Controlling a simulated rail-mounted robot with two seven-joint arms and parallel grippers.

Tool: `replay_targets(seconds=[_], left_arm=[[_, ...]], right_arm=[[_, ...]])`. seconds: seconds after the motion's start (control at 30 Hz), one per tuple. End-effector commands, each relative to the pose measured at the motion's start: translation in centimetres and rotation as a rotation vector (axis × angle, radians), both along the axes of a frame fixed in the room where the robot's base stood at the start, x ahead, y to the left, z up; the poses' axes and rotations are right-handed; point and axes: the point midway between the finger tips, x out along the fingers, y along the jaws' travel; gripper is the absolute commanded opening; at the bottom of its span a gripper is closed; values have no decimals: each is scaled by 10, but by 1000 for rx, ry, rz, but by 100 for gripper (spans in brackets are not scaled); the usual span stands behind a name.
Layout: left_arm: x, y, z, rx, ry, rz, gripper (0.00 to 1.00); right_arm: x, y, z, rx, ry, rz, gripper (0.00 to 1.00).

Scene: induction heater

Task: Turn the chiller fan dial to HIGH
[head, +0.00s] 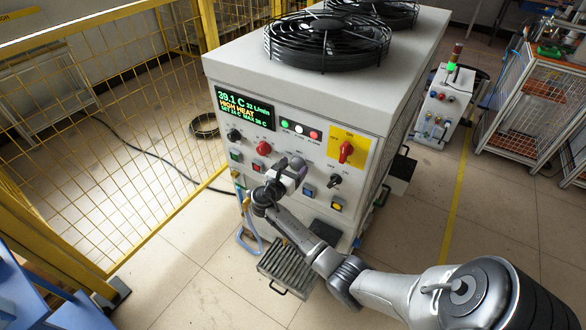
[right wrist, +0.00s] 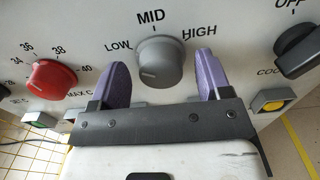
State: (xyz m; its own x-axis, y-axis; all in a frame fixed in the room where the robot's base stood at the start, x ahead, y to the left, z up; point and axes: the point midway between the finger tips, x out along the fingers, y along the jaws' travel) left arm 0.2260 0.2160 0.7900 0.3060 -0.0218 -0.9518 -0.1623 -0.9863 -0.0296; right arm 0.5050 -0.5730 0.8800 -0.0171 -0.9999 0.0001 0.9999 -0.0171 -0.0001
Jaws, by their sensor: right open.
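The chiller fan dial (right wrist: 160,62) is a grey knob on the white front panel, with LOW, MID and HIGH printed around it. A small gap shows on each side, so neither finger visibly touches the knob. In the head view my right gripper (head: 290,168) is at the middle of the chiller's panel (head: 222,150) and largely hides the dial. My left gripper is not in view.
A red temperature dial (right wrist: 52,80) is left of the fan dial, and a black knob (right wrist: 298,50) is right of it. Lit buttons (right wrist: 272,101) sit below. The display (head: 243,107) reads 39.1 C and HIGH HEAT. A yellow fence (head: 90,110) stands at left.

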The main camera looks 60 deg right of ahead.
Motion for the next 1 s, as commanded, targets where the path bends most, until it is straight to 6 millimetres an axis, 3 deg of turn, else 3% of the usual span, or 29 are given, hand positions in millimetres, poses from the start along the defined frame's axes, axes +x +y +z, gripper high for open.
replay_targets(seconds=[0.23,0.73,1.0], left_arm=[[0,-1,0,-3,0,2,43],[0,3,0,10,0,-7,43],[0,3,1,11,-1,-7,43]], right_arm=[[0,0,0,0,0,0,71],[0,0,0,0,0,0,24],[0,0,0,-1,-39,0,23]])
